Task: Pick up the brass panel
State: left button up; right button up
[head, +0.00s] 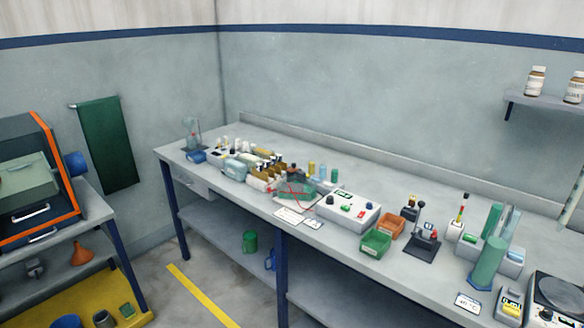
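I cannot make out a brass panel for certain in the head view. Small brown and tan pieces (262,170) stand in a crowded group towards the far left part of the long bench (400,272), too small to tell apart. Neither of my grippers is in view.
On the bench are a white control box (347,211), a green bin (376,243), an orange bin (391,224) and a green cylinder (489,262). An orange-edged cabinet (62,165) stands at left. A yellow line (203,297) marks open floor between.

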aim_at(279, 159)
jog(key=i+j+z, duration=0.15)
jog(key=z, duration=0.3)
jog(key=i+j+z, duration=0.15)
jog(key=z, duration=0.3)
jog(key=i+j+z, duration=0.1)
jog(key=j+z, duration=0.35)
jog(key=l, duration=0.15)
